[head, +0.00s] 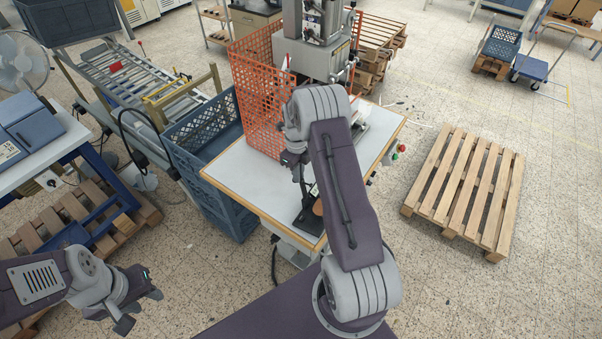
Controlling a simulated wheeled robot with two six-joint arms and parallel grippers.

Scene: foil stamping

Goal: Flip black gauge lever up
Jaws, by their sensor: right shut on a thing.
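The foil stamping machine (322,60) stands at the back of the white-topped table (245,180). My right arm reaches across the table, and my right gripper (297,174) is low over its middle, in front of the orange guard. It is shut on what looks like the upper end of a thin black lever (304,192). The lever runs down toward a black base (307,218) near the table's front edge. My arm hides part of this area, and the exact grip is small and dark. My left gripper (138,309) is open and empty above the floor at lower left.
An orange mesh guard (256,95) stands at the left of the machine. Blue crates (205,135) are left of the table. A wooden pallet (465,190) lies on the floor at right. A small brown round thing (318,208) sits beside the black base.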

